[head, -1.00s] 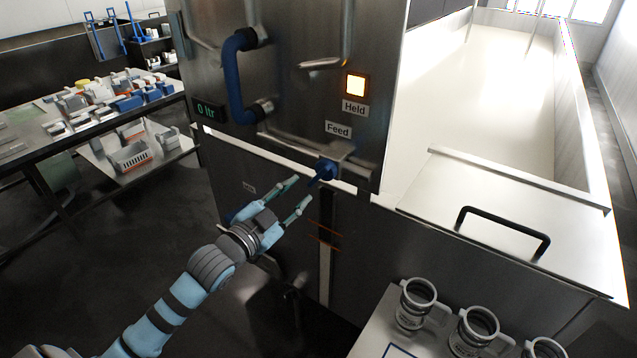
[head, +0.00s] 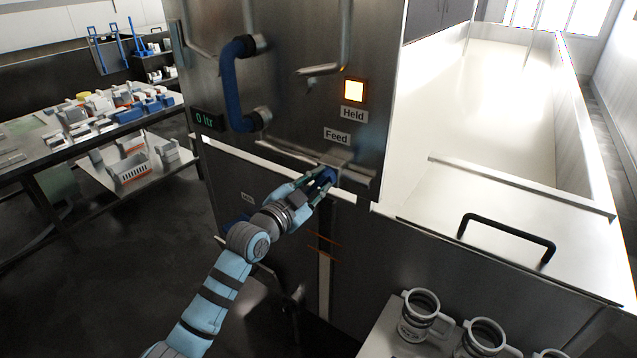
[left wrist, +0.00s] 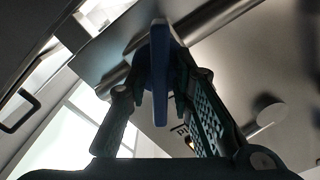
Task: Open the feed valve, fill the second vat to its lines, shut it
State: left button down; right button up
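The feed valve's blue handle (head: 323,178) sits on a metal pipe fitting below the "Feed" label (head: 337,135). My left gripper (head: 317,180) is at the handle, one finger on each side. In the left wrist view the blue handle (left wrist: 160,75) stands edge-on between the fingertips, which look still apart; contact is hard to judge. The steel cabinet front (head: 295,95) carries a display (head: 207,120) reading "0 ltr" and a lit yellow lamp (head: 354,90) above a "Held" label. Orange lines (head: 326,246) cross a dark upright strip below the valve. My right gripper is not in view.
A white-lined trough (head: 500,100) with a black-handled lid (head: 505,236) lies at right. Several grey cups (head: 420,314) stand on a pale surface at the lower right. A blue pipe handle (head: 233,85) juts from the cabinet. A cluttered table (head: 60,150) stands at left.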

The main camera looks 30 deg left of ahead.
pick_arm(q)
jog(key=shift+n+p, duration=1.05)
jog(key=shift+n, duration=0.55)
jog(key=shift+a+n+p, duration=0.1)
jog(key=shift+n+p, duration=0.65)
jog(key=shift+n, duration=1.15)
jog(key=shift+f, duration=0.1)
jog(key=c, duration=1.7)
grip_release()
jog(key=shift+o, duration=0.2)
